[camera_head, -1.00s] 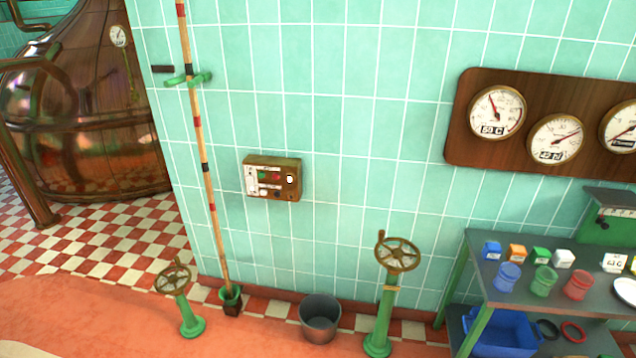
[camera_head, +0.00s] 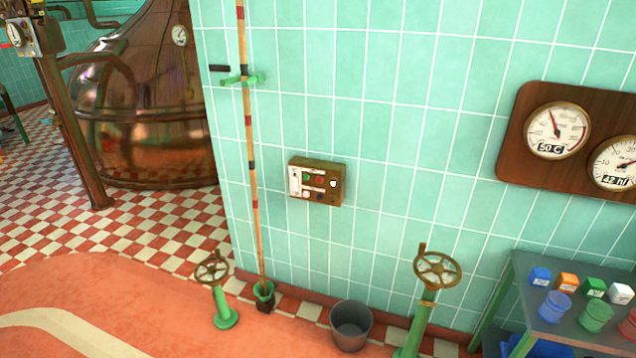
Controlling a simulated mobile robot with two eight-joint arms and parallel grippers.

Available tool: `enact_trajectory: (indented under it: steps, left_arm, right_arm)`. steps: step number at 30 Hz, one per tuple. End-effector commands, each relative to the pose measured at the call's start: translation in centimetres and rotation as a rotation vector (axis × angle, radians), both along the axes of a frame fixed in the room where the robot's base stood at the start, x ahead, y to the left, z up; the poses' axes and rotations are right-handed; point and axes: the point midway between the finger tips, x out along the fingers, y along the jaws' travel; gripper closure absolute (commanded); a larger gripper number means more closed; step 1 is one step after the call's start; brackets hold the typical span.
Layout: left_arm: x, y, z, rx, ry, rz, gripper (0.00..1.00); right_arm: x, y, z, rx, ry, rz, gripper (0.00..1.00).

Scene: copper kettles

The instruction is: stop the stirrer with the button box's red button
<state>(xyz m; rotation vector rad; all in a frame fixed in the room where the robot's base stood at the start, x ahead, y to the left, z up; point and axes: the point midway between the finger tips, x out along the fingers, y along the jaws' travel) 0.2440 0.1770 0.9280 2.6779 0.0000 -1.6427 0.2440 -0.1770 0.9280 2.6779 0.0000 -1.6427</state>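The button box (camera_head: 333,183) is a small brown box fixed on the green tiled wall, near the middle of the view. Its front has a pale label plate, a green button, a red button (camera_head: 320,179), a white round part and darker buttons below. The details are small. Neither of my grippers shows in the view. The stirrer itself cannot be made out.
A striped pole (camera_head: 251,150) leans at the wall left of the box. Below stand two valve handwheels (camera_head: 212,268) (camera_head: 438,269) on green posts and a grey bucket (camera_head: 351,327). A table (camera_head: 515,285) stands right; a copper kettle (camera_head: 140,100) is back left. Open floor lies front left.

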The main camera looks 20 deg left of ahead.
Motion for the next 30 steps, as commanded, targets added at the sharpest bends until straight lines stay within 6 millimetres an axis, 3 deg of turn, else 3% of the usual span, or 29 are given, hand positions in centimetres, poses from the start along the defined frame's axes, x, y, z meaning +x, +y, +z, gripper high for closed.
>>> enact_trajectory:
  steps: [10,18,30]
  left_arm:
    - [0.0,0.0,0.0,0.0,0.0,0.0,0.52]
    - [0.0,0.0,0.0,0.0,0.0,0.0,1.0]
    - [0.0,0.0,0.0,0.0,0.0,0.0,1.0]
  right_arm:
    - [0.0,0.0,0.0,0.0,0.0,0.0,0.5]
    - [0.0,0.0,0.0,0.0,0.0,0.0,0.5]
    - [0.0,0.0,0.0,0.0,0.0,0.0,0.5]
